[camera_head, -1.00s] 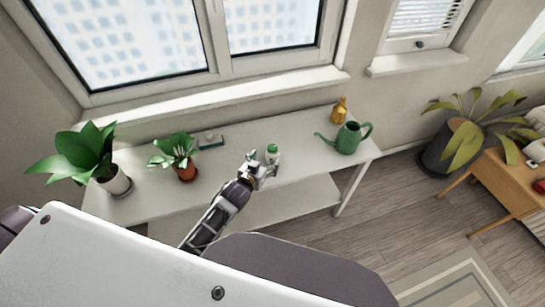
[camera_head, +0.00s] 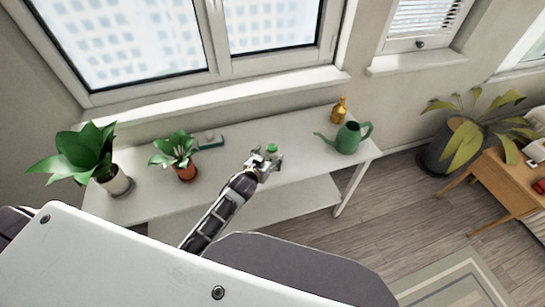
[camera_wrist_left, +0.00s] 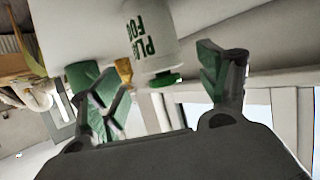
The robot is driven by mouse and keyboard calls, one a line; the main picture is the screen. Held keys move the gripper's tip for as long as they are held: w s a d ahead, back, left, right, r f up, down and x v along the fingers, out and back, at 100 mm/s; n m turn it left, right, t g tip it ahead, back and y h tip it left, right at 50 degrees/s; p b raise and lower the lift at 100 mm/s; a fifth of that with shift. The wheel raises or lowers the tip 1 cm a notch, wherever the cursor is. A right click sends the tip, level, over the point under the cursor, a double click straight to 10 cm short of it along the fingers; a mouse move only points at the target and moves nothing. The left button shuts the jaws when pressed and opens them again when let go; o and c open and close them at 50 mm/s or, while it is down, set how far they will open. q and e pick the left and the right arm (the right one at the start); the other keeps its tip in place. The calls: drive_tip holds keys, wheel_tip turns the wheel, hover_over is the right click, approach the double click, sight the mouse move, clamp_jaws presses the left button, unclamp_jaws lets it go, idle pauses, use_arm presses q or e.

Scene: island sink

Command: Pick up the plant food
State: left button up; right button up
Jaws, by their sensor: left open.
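In the left wrist view the plant food (camera_wrist_left: 150,40) appears upside down, with dark green lettering, between my two fingers. My left gripper (camera_head: 266,161) is open at the bottle, with fingers on either side of it. The gripper also shows in the left wrist view (camera_wrist_left: 158,82), with gaps visible between fingers and bottle. The bottle's lower part is hidden by the gripper in the head view. My right gripper is out of view.
The window wall lies behind.

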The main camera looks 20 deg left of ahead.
use_arm(q)
drive_tip(key=shift+x, duration=2.55)
drive_tip(key=shift+s+f, duration=0.1)
drive_tip(key=shift+f, duration=0.05)
drive_tip(key=shift+c, duration=0.4)
drive_tip(key=c, duration=1.1)
drive_tip(key=shift+a, duration=0.1)
drive_tip(key=shift+r, duration=5)
